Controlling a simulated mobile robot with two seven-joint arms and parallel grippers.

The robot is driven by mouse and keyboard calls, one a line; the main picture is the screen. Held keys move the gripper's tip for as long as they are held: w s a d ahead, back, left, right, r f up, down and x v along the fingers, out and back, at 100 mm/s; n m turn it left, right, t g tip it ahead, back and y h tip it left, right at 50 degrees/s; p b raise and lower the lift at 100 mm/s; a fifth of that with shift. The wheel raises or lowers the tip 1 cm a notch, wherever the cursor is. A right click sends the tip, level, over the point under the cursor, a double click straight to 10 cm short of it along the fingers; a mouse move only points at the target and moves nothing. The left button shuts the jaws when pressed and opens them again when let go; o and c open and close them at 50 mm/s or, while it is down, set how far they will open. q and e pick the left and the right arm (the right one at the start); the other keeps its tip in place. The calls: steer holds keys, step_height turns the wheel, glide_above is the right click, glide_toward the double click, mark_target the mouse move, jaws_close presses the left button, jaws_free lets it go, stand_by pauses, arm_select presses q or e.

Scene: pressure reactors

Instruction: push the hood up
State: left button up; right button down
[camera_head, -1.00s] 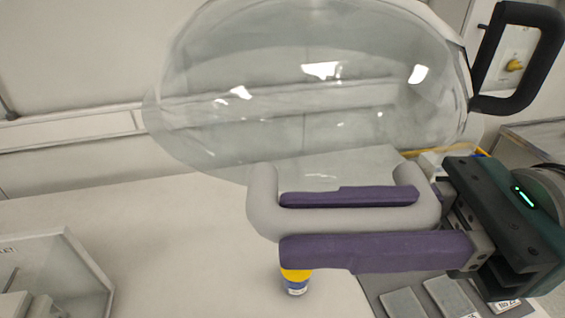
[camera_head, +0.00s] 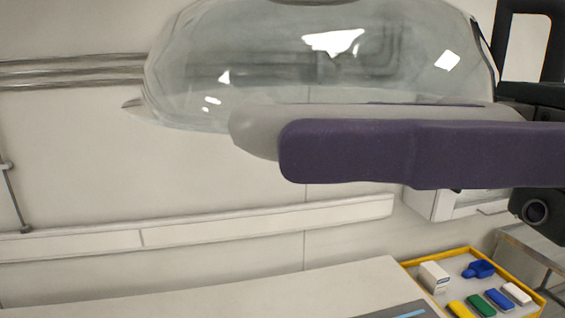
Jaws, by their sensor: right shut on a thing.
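The clear hood (camera_head: 280,65) fills the top of the view, its domed shell seen from slightly below. Its grey handle (camera_head: 255,125) runs across the hood's lower edge. My right gripper (camera_head: 335,135) comes in from the right and is shut on the handle. Its near purple finger lies in front of the handle and hides much of it; only a thin strip of the far finger shows behind. My left gripper is not in view.
A yellow-edged tray (camera_head: 410,262) at lower right holds a white box (camera_head: 434,277), a blue item (camera_head: 479,269) and several coloured blocks. A white bench top (camera_head: 250,300) lies below. Pipes (camera_head: 70,73) and a rail (camera_head: 200,230) run along the wall.

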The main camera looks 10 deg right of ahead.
steer(key=shift+r, duration=0.1)
steer(key=c, duration=0.7)
jaws_free()
steer(key=shift+d, duration=0.15)
steer(key=d+b, duration=0.3)
steer(key=s+d+b, duration=0.1)
steer(key=d+b, duration=0.2)
steer(key=s+d+b, duration=0.1)
steer(key=d+b, duration=0.1)
steer(key=d, duration=0.1)
steer(key=shift+d+b, duration=0.25)
steer(key=shift+b, duration=0.15)
